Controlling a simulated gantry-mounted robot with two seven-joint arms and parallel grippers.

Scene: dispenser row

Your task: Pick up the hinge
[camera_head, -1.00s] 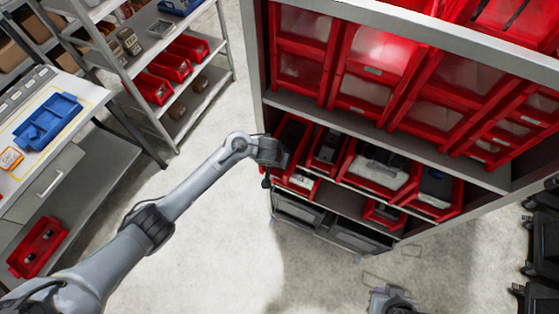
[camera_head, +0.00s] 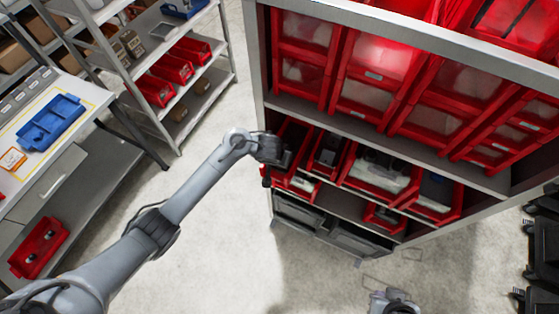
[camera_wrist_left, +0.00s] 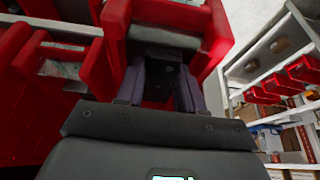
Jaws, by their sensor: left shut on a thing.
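The hinge (camera_wrist_left: 166,72) appears as a dark part with small holes, held between the fingers in the left wrist view. My left gripper (camera_wrist_left: 160,88) is shut on it, in front of a red bin (camera_wrist_left: 188,18) with a pale front. In the head view my left gripper (camera_head: 283,157) is at the left end of the cabinet's open shelf, by a red bin (camera_head: 292,132); its fingertips and the hinge are hard to make out there. A piece of my right arm's end (camera_head: 392,302) shows at the bottom edge; its fingers cannot be made out.
The cabinet (camera_head: 259,60) holds several red bins, with closed red dispensers above the open shelf. A rack (camera_head: 150,65) with red bins stands behind at left. A table with a blue tray (camera_head: 50,122) is at far left. The floor (camera_head: 235,235) between is clear.

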